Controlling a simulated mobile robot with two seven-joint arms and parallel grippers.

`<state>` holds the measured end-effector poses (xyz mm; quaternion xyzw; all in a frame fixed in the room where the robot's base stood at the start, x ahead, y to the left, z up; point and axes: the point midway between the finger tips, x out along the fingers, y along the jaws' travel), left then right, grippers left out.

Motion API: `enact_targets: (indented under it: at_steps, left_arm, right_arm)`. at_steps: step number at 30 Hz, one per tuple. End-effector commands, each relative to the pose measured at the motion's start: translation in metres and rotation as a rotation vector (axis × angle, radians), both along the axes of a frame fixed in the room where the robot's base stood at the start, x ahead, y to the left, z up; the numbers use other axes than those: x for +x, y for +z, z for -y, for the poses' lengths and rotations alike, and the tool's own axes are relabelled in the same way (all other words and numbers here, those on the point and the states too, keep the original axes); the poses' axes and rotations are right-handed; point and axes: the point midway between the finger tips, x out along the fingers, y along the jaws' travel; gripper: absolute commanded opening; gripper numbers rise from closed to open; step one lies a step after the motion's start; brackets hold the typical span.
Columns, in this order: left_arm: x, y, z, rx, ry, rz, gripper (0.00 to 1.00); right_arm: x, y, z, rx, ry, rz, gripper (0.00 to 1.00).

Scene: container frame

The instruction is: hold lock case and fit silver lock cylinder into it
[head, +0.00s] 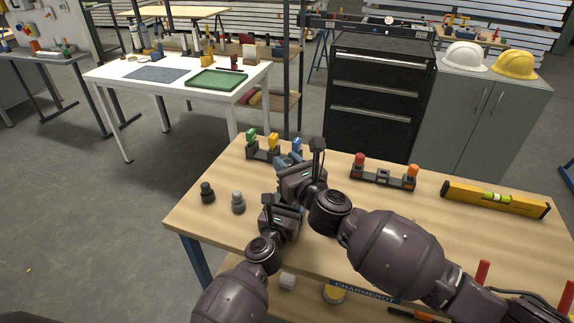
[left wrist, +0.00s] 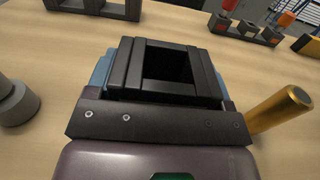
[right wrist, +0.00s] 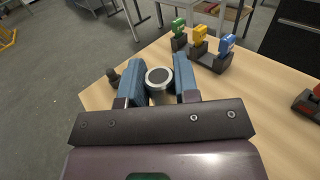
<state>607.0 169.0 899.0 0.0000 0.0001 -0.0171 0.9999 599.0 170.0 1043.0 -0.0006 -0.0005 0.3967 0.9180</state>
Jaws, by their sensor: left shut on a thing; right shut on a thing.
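The lock case (left wrist: 188,70), a black block with a square opening, sits between the blue fingers of my left gripper (left wrist: 165,75). That gripper is shut on it and holds it over the table. The silver lock cylinder (right wrist: 159,78), a silver ring around a dark round face, is clamped between the blue fingers of my right gripper (right wrist: 160,80). In the head view my right gripper (head: 292,163) is just beyond my left gripper (head: 279,207). My arms hide the case and cylinder there. The case opening appears empty in the left wrist view.
A rack with green, yellow and blue pieces (head: 264,154) stands at the back. A rack with red and orange pieces (head: 382,178) stands right of it. A brass cylinder (left wrist: 281,107) and a yellow level (head: 495,198) are on the table.

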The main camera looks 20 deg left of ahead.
Motion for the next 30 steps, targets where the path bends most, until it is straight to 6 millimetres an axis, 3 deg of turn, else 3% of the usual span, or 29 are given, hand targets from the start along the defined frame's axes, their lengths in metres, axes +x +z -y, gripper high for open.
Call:
enact_targets:
  at_steps: [8, 30]
  left_arm:
    - [0.0, 0.0, 0.0, 0.0, 0.0, 0.0, 0.37]
    - [0.0, 0.0, 0.0, 0.0, 0.0, 0.0, 0.37]
  right_arm:
    - [0.0, -0.001, 0.0, 0.001, 0.0, 0.0, 0.0]
    - [0.0, -0.034, 0.0, -0.001, 0.0, -0.002, 0.0]
